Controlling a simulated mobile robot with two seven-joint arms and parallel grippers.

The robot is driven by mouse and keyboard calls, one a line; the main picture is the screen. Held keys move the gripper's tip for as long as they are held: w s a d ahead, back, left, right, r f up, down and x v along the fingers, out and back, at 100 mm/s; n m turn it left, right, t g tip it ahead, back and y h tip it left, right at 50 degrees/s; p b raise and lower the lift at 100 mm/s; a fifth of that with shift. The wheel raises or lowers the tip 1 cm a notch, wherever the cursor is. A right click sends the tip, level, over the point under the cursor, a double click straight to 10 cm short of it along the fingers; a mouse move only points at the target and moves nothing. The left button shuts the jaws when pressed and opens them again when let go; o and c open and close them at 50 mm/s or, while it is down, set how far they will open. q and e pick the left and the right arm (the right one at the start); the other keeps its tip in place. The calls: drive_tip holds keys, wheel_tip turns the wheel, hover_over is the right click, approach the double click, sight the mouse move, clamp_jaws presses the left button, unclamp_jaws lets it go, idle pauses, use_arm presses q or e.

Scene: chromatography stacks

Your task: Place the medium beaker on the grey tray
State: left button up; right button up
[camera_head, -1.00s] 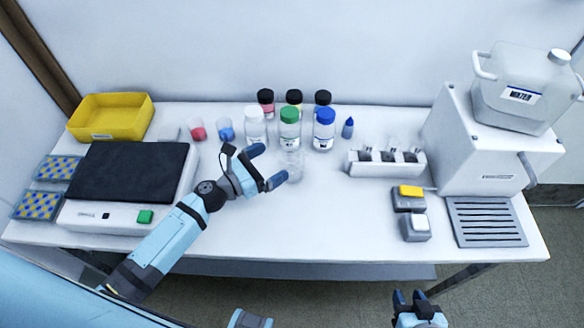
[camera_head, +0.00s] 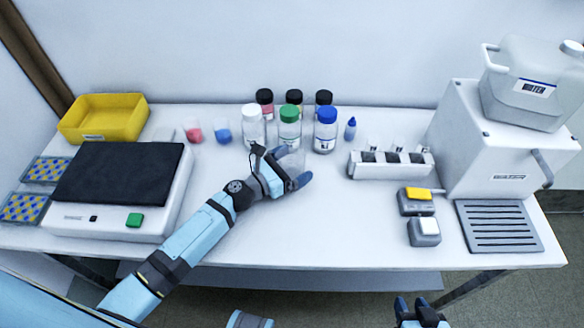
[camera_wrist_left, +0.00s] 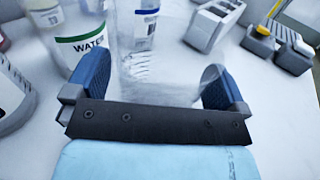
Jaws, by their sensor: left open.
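A clear glass beaker (camera_head: 293,158) stands on the white table in front of the green-capped bottle. My left gripper (camera_head: 284,167) is open around it, one finger on each side. In the left wrist view the clear glass (camera_wrist_left: 160,92) shows between the two blue fingers, and I cannot tell whether they touch it. The grey slotted tray (camera_head: 498,226) lies at the table's right end, in front of the white dispenser. My right gripper (camera_head: 411,306) is low at the picture's bottom edge, off the table, its fingertips apart with nothing visible between them.
Capped bottles (camera_head: 325,131) stand behind the beaker. A white vial rack (camera_head: 390,164) and two small button boxes (camera_head: 424,231) stand between the beaker and the grey tray. A balance with a black top (camera_head: 120,174) is at left. The front middle of the table is clear.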

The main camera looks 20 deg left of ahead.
use_arm(q)
drive_tip(key=c, duration=1.1)
